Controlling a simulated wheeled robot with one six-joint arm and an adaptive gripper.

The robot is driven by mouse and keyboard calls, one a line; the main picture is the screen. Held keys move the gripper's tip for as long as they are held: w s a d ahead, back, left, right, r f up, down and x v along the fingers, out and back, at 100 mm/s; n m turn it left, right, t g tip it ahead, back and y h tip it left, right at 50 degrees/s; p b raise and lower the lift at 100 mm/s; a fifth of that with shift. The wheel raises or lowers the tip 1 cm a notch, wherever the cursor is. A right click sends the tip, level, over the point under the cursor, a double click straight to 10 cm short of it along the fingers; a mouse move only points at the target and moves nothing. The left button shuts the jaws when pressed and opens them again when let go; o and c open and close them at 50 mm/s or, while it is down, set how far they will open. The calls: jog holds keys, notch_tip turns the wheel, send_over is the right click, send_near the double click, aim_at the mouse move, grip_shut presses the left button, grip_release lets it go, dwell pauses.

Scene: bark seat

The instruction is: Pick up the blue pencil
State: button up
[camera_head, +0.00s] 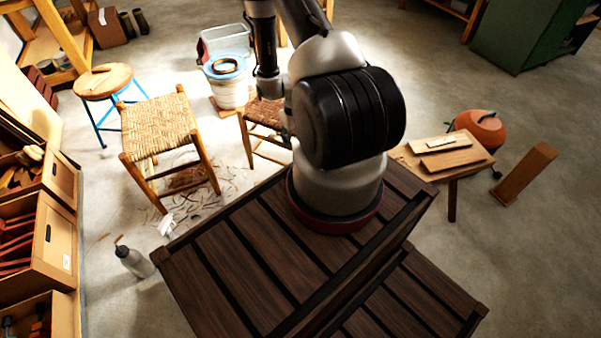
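I cannot make out a blue pencil in the head view; if it is here, it is hidden or too small to tell. My arm rises from the dark slatted wooden top and bends over to the left, with part of it out of the picture at the top. A dark and grey arm section hangs down in front of the white bucket area. My gripper's fingers do not show; the arm's own black joint blocks part of the view there.
A woven-seat stool (158,125), a blue-legged round stool (105,82) and a white bucket (231,92) stand at the left and back. A low wooden bench (470,163) with boards on it stands right. A grey bottle (134,262) and shelves (62,228) are left. Floor at right is mostly clear.

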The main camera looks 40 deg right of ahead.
jog(key=s+f, duration=0.1)
jog(key=f, duration=0.1)
jog(key=s+f, duration=0.1)
jog(key=f, duration=0.1)
jog(key=s+f, duration=0.1)
jog(key=f, duration=0.1)
jog(key=shift+s+f, duration=0.1)
jog(key=shift+s, duration=0.15)
jog(key=f, duration=0.8)
jog(key=shift+w+d, duration=0.1)
jog(key=shift+w, duration=0.15)
jog(key=c, duration=0.8)
